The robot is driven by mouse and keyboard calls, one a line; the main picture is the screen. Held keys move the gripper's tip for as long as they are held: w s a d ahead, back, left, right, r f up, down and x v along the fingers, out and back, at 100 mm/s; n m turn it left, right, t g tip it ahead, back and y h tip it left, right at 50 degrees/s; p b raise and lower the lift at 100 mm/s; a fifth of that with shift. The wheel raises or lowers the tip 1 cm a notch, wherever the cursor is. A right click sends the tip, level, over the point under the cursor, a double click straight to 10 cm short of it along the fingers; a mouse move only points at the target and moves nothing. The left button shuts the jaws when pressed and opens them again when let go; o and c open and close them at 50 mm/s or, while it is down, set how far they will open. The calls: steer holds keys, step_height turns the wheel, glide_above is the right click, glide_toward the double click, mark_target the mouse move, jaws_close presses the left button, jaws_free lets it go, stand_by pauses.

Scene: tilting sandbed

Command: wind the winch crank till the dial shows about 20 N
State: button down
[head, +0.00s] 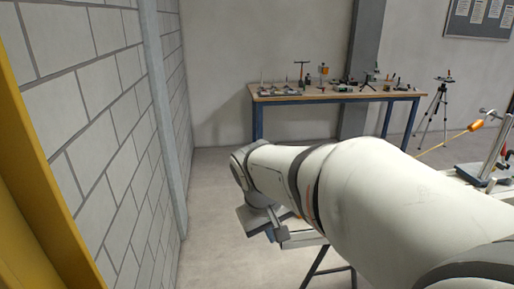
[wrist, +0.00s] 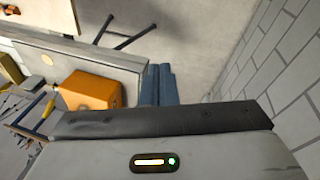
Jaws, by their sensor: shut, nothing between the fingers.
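My gripper (wrist: 163,68) shows in the wrist view as two blue-grey fingers side by side, shut and empty above the floor. In the head view my arm reaches to the left, and its own links hide the fingertips. I cannot make out the winch crank or the dial with certainty in either view. An orange handle (head: 475,126) on a thin rod is at the right of the head view, beside a grey upright stand (head: 494,155). An orange block-shaped thing (wrist: 91,91) lies left of my fingers in the wrist view, apart from them.
A grey block wall (head: 95,110) runs along the left, with a yellow post (head: 25,190) close by. A workbench (head: 335,97) with small instruments stands at the back, and a tripod (head: 438,105) stands right of it. Bare floor (head: 205,170) lies between wall and bench.

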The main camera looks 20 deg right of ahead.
steer(key=w+d+f+g+h+b, duration=0.1)
steer(key=w+d+f+h, duration=0.1)
steer(key=w+d+h, duration=0.65)
steer(key=w+d+f+h+b, duration=0.15)
steer(key=w+d, duration=0.45)
steer(key=w, duration=0.8)
steer(key=w+d+f+g+h, duration=0.1)
steer(key=w+d+h, duration=0.5)
steer(key=w, duration=0.6)
steer(key=shift+y, duration=0.4)
steer(key=s+d+p, duration=0.1)
steer(key=d, duration=0.3)
steer(key=s+d+p, duration=0.1)
steer(key=d, duration=0.4)
steer(key=d+p, duration=0.1)
steer(key=d, duration=0.3)
steer(key=shift+s+d, duration=0.25)
steer(key=shift+s, duration=0.15)
steer(key=shift+s+d+p, duration=0.25)
steer(key=shift+d+p, duration=0.05)
steer(key=shift+p, duration=0.05)
steer(key=shift+a+f+m, duration=0.1)
steer(key=shift+m, duration=0.2)
